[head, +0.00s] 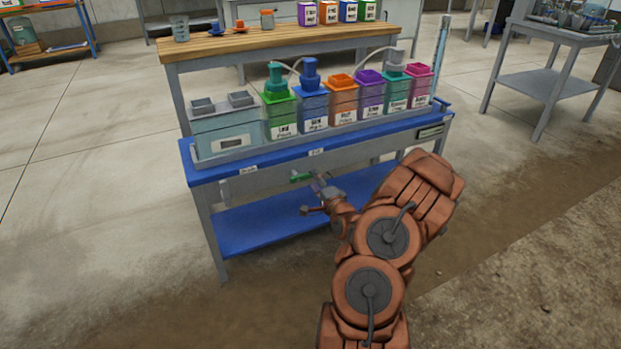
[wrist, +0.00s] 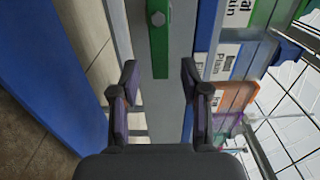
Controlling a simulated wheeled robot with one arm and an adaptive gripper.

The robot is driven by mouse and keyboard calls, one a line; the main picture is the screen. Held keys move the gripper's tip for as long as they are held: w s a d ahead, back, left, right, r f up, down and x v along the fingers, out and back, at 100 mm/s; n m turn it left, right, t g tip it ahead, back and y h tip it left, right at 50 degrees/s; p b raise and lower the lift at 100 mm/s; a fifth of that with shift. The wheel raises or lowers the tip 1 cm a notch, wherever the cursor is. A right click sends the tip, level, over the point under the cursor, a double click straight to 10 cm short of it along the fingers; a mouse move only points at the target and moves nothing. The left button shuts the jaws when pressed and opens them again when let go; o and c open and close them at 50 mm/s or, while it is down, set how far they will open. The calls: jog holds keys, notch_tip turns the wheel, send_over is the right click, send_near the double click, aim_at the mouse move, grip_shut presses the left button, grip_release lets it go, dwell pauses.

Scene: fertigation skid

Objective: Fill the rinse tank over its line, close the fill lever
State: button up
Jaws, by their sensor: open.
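A green lever (head: 300,178) sits on the front rail of the blue-topped bench, below a small white label (head: 316,153) too small to read surely. In the wrist view the green lever (wrist: 159,45) lies along a grey rail, with a bolt at one end. My gripper (head: 318,190) is open near this lever; in the wrist view its fingers (wrist: 158,82) stand apart on either side of the rail, just short of the lever's end. A translucent grey tank (head: 212,134), possibly the rinse tank, stands at the bench's left end. Its water level and line cannot be made out.
Several coloured containers (head: 342,103) stand in a row right of the tank, some with pumps. A clear upright tube (head: 441,52) stands at the right end. A wooden shelf (head: 270,41) is behind. Floor at left is clear.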

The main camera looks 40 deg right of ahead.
jog(key=shift+b+x, duration=0.5)
jog(key=shift+x, duration=1.4)
grip_shut()
